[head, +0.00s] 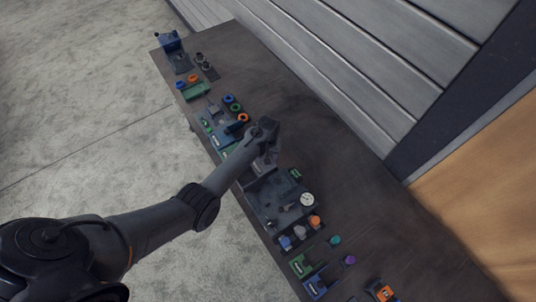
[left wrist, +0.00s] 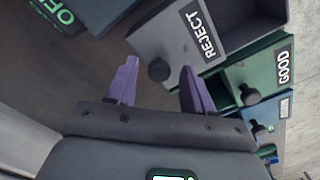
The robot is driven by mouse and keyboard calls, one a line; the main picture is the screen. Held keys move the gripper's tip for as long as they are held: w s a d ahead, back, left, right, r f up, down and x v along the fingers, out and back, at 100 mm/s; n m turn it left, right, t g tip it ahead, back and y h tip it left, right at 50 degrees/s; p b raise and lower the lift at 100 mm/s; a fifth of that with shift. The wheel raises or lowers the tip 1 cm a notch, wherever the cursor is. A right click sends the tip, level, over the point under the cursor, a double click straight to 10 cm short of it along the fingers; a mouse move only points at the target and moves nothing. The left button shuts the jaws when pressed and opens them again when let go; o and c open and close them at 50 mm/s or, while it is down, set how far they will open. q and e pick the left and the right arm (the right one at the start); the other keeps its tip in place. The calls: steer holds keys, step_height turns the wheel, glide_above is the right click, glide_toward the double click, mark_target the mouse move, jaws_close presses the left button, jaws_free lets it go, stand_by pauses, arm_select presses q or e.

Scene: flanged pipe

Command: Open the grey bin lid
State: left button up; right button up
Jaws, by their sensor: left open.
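In the left wrist view a grey bin (left wrist: 178,38) carries a white REJECT label. A dark round knob (left wrist: 159,69) sticks out from its grey face. My left gripper (left wrist: 156,72) is open, with one purple finger on each side of the knob. The fingers look apart from the knob; I cannot tell how far it lies between them in depth. A dark recess shows beside the label. In the head view my left gripper (head: 266,138) is over the middle of the bench and hides most of the grey bin. My right gripper is not in view.
A green bin (left wrist: 262,70) labelled GOOD, with its own knob, sits close beside the grey one, and a blue bin lies beyond it. The dark bench (head: 330,150) holds a tray with a dial (head: 307,199) and several small parts. Its wall side is clear.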

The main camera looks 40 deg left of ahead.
arm_select(q)
steer(key=shift+r, duration=0.5)
step_height(320, 180, up, 10)
steer(key=shift+f, duration=0.1)
steer(key=shift+s+f, duration=0.1)
stand_by(0.3)
